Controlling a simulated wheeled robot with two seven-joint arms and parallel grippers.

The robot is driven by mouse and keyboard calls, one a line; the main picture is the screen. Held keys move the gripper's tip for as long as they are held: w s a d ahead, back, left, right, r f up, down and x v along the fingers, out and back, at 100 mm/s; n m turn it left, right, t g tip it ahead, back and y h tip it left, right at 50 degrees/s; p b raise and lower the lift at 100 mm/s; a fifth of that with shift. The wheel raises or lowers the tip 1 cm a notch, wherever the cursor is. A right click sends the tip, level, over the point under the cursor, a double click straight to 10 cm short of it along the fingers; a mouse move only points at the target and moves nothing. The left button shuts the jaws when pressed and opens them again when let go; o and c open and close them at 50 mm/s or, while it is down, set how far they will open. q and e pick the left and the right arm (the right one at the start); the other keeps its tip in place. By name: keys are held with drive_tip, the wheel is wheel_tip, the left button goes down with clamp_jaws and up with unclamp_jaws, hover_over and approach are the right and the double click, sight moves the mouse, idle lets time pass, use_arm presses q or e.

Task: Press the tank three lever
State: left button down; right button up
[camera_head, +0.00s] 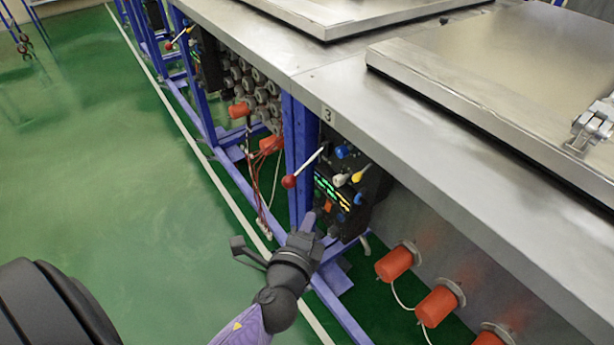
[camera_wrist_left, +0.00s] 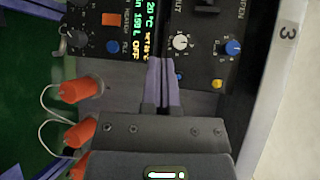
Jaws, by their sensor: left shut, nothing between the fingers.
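The tank three lever (camera_head: 305,167) is a white rod with a red ball at its lower end. It slopes down and left from a black control box (camera_head: 341,205) under the tank edge marked 3 (camera_head: 328,114). My left gripper (camera_head: 308,222) is shut and empty, its tips below the red ball and apart from it in the picture. The left wrist view shows the shut purple fingers (camera_wrist_left: 163,78) in front of the panel with its display (camera_wrist_left: 146,32). I do not see the lever there.
Steel tank lids (camera_head: 480,80) lie above to the right. Blue frame posts (camera_head: 300,150) stand beside the control box. Orange plugs (camera_head: 395,264) with white cables stick out below the tank. Another red-ball lever (camera_head: 178,40) is farther back. Green floor (camera_head: 110,180) is open on the left.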

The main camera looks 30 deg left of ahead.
sight(306, 165)
use_arm(q)
drive_tip(key=b+x, duration=0.2)
drive_tip(key=x, duration=0.7)
drive_tip(key=shift+w+f, duration=0.1)
drive_tip(key=shift+f, duration=0.1)
drive_tip(key=a, duration=0.1)
drive_tip(key=s+a, duration=0.1)
drive_tip(key=a+r, duration=0.1)
drive_tip(key=shift+s+a, duration=0.25)
drive_tip(key=shift+s, duration=0.05)
use_arm(e)
drive_tip(key=shift+s+a+f, duration=0.1)
drive_tip(key=shift+s+f, duration=0.25)
drive_tip(key=shift+f, duration=0.45)
drive_tip(key=shift+r, duration=0.1)
